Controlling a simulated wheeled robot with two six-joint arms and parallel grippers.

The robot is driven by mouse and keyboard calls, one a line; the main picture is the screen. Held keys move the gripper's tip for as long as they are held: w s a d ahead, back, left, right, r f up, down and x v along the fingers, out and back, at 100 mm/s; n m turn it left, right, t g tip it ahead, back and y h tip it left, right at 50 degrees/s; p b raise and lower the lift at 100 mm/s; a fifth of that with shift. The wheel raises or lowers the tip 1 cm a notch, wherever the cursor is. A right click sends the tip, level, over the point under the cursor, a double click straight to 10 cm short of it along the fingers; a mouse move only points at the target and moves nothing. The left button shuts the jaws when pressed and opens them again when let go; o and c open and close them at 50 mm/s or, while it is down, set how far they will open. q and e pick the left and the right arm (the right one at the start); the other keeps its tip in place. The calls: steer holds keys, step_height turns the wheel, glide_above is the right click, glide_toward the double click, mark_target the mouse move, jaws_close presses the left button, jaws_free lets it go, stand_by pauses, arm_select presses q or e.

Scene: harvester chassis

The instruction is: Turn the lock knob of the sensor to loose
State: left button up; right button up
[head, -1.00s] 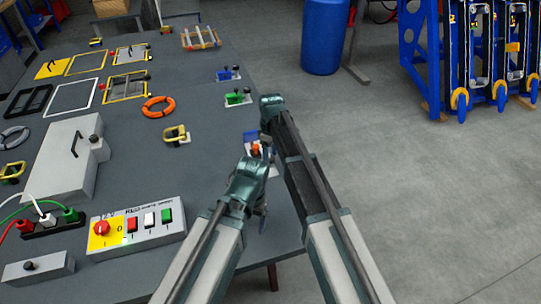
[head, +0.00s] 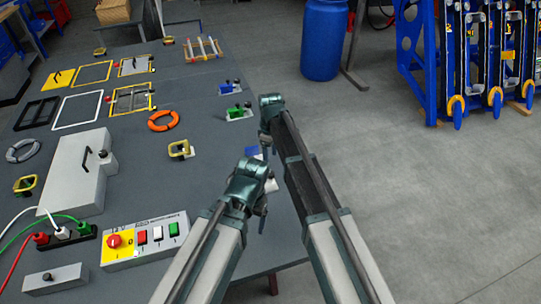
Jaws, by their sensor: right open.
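My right gripper (head: 265,143) is open, hanging from its wrist over the right edge of the table. My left gripper (head: 262,203) is in front of it, seen from behind; its jaws are not clear. A small unit with a blue part (head: 253,151) sits at the table edge, mostly hidden by my wrists. Farther back are a green unit (head: 238,112) and a blue unit (head: 229,88), each on a white plate with black knobs. I cannot tell which is the sensor, and no lock knob setting is readable. Neither gripper visibly holds anything.
The grey table (head: 205,160) carries a switch box with a red knob (head: 114,241), a grey box with a handle (head: 80,175), an orange ring (head: 163,121) and a yellow clamp (head: 181,149). A blue barrel (head: 323,40) stands behind.

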step_height(320, 180, up, 5)
steer(key=p, duration=0.4)
steer(key=shift+r, duration=0.15)
